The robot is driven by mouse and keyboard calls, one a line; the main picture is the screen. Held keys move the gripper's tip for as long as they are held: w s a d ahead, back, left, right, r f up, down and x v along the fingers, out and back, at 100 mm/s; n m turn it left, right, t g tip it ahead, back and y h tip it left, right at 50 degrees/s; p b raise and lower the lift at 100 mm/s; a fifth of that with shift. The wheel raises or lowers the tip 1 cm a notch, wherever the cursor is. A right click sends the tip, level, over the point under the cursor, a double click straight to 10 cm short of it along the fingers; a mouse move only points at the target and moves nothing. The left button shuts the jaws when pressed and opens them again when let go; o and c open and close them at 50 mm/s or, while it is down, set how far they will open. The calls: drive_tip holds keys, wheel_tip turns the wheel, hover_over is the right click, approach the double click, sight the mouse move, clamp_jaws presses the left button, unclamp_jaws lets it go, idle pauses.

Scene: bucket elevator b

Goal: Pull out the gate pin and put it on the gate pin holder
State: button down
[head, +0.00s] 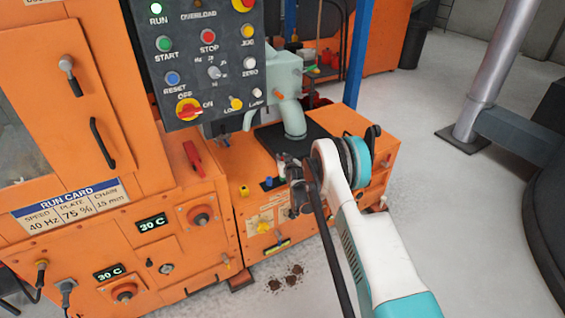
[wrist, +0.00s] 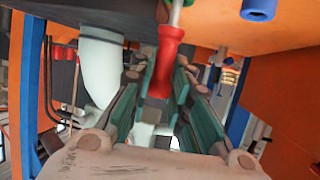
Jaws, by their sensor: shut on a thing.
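In the wrist view, a red-handled pin (wrist: 165,62) with a thin metal shaft lies between the teal fingers of my gripper (wrist: 160,80). My gripper is shut on the red handle, and the shaft runs up toward an orange surface at the top. Whether the shaft is still in its hole is cut off by the picture edge. In the head view my gripper (head: 283,165) is beside the low orange housing (head: 345,185), near the spout. The pin is hidden there by my arm. I cannot make out which part is the gate pin holder.
A pale spout (head: 290,112) comes down onto a black plate close to my gripper; it also shows in the wrist view (wrist: 98,68). The control panel (head: 205,60) hangs at upper left. A blue knob (head: 268,182) and yellow knob (head: 244,191) stand nearby. Open floor lies right.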

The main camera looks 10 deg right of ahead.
drive_tip(key=shift+r+p, duration=0.7)
drive_tip(key=shift+r, duration=1.45)
drive_tip(key=shift+r, duration=0.1)
drive_tip(key=shift+r+p, duration=0.55)
drive_tip(key=shift+r, duration=1.35)
